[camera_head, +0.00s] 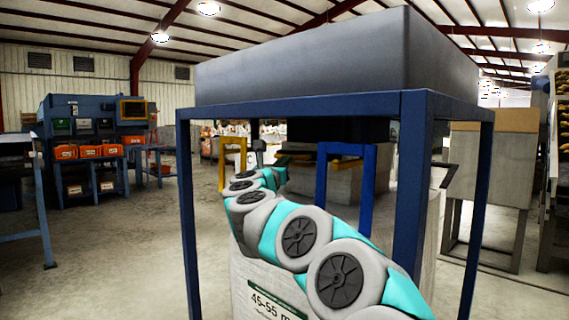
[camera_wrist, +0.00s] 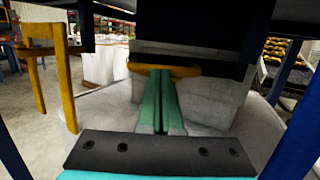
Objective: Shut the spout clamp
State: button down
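A yellow bar (camera_wrist: 186,71) runs level under the dark spout (camera_wrist: 195,52) in the wrist view; it looks like the spout clamp, but I cannot tell its hinge or whether it is open. My gripper (camera_wrist: 161,72) has its two teal fingers side by side with only a thin dark line between them. Their tips overlap the bar's middle in the picture; I cannot tell whether they touch it. Nothing shows between them. In the head view the spout (camera_head: 345,129) hangs beneath the grey hopper (camera_head: 330,65), and my fingers cannot be made out.
The blue stand's legs (camera_head: 409,190) frame my arm closely. A white sack (camera_head: 262,285) labelled 45-55 stands below. A yellow upright frame (camera_head: 233,143) is at left, a blue one (camera_head: 367,185) right of my arm. Open floor (camera_head: 110,265) lies at left.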

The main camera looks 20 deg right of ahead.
jog(key=w+d+m+g+h+p, duration=0.3)
jog(key=w+m+g+h+p, duration=0.1)
jog(key=w+g, duration=0.1)
jog(key=shift+w+d+g, duration=0.2)
jog(key=shift+w+g, duration=0.1)
jog(key=shift+w, duration=0.15)
dwell(0.6)
jog(key=shift+d+r, duration=0.1)
jog(key=shift+d, duration=0.05)
dwell(0.5)
